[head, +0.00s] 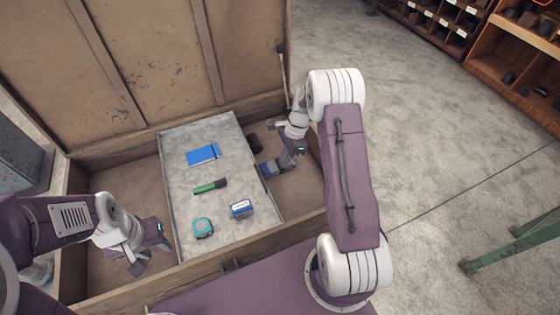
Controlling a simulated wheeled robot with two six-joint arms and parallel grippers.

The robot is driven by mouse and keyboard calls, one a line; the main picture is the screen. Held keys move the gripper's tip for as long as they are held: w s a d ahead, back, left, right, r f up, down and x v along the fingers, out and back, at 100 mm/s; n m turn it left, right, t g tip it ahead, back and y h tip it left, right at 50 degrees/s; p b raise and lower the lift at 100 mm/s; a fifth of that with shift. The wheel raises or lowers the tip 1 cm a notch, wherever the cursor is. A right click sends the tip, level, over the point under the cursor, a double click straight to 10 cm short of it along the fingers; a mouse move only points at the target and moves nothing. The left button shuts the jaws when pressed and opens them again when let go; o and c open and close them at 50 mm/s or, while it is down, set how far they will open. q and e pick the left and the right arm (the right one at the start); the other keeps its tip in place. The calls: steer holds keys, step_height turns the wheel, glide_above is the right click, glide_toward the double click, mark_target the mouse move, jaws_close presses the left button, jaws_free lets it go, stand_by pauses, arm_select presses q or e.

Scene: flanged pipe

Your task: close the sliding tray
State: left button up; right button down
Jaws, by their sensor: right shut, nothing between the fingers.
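The sliding tray (232,138) is a shallow grey metal tray inside an open wooden chest (92,182). It lies across the middle of the chest, with chest floor showing on both sides. On it lie a blue notebook (203,155), a green-handled tool (209,187), a teal tape measure (203,228) and a small blue box (241,209). My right gripper (270,168) is shut and empty, low beside the tray's right edge; I cannot tell whether it touches. My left gripper (153,259) is open and empty, left of the tray's front left part.
The raised chest lid (150,60) stands behind, with a stay (282,70) at its right. A dark object (255,144) lies right of the tray. A green metal frame (510,243) and wooden shelves (440,20) stand off right. The floor between is clear.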

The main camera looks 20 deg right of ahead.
steer(key=a+f, duration=0.6)
steer(key=shift+s+f, duration=0.15)
steer(key=shift+s, duration=0.05)
